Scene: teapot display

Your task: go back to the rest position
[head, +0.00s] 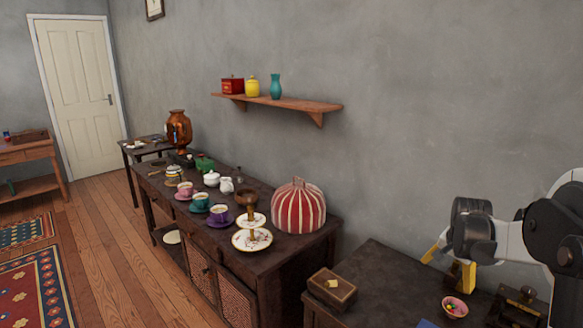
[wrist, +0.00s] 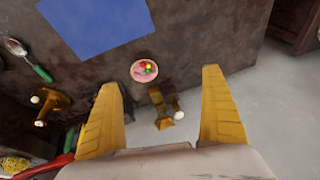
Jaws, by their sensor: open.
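My gripper (head: 449,265) is at the right of the head view, above the dark table (head: 385,262) by the wall. Its yellow fingers are spread apart. In the wrist view my gripper (wrist: 160,80) shows nothing held between the fingers. A small pink bowl (head: 455,307) with red, yellow and green bits stands on that table; the bowl (wrist: 144,70) shows just beyond the fingertips in the wrist view. A brass-coloured object (wrist: 166,108) shows between the fingers, lower down and apart from them.
A wooden box (head: 330,290) sits at the table's left end. A blue sheet (wrist: 97,27) and a green-handled spoon (wrist: 28,58) lie on the table. The long sideboard (head: 270,260) holds cups, a tiered stand (head: 252,240) and a striped cosy (head: 299,207). A shelf (head: 290,103) hangs above.

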